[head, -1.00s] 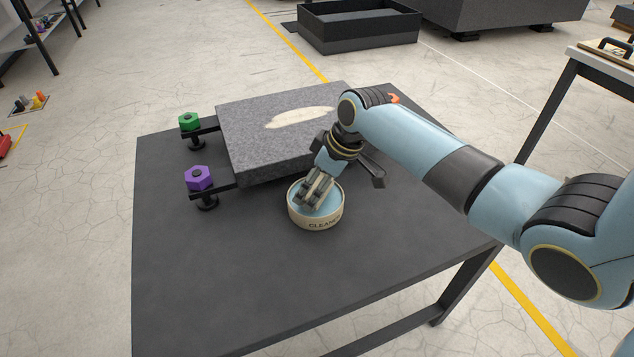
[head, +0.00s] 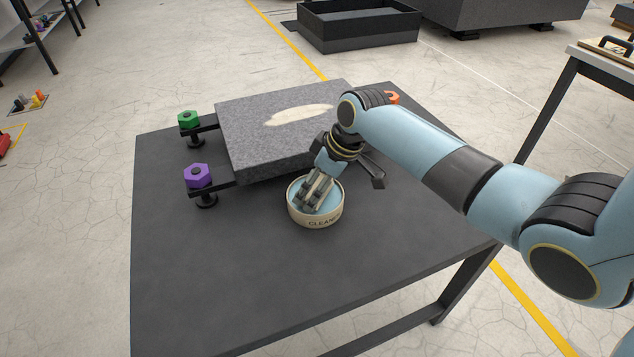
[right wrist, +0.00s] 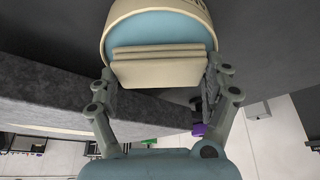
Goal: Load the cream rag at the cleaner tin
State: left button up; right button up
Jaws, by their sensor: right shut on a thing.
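The cleaner tin (head: 318,218) is a round, cream-coloured open tin with lettering on its side and light blue contents. It stands on the dark table in front of the granite bed. My right gripper (head: 314,200) points down into the tin's opening. In the right wrist view it is shut on the folded cream rag (right wrist: 158,66), which lies across the blue contents (right wrist: 158,28). From this angle I cannot tell how firmly the rag presses on the blue. The fingers mostly hide the rag in the head view. My left gripper is not in view.
The granite bed (head: 262,145) bears a pale irregular patch (head: 300,115) on top. A green knob (head: 189,120) and a purple knob (head: 198,176) stand at its left. An orange piece (head: 394,97) shows behind my wrist. The table's front (head: 230,285) is clear.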

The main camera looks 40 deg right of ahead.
jog(key=shift+f, duration=0.15)
jog(key=o, duration=0.9)
jog(key=shift+c, duration=0.7)
jog(key=shift+r+p, duration=0.2)
jog(key=shift+p, duration=0.15)
jog(key=c, duration=1)
jog(key=shift+f, duration=0.1)
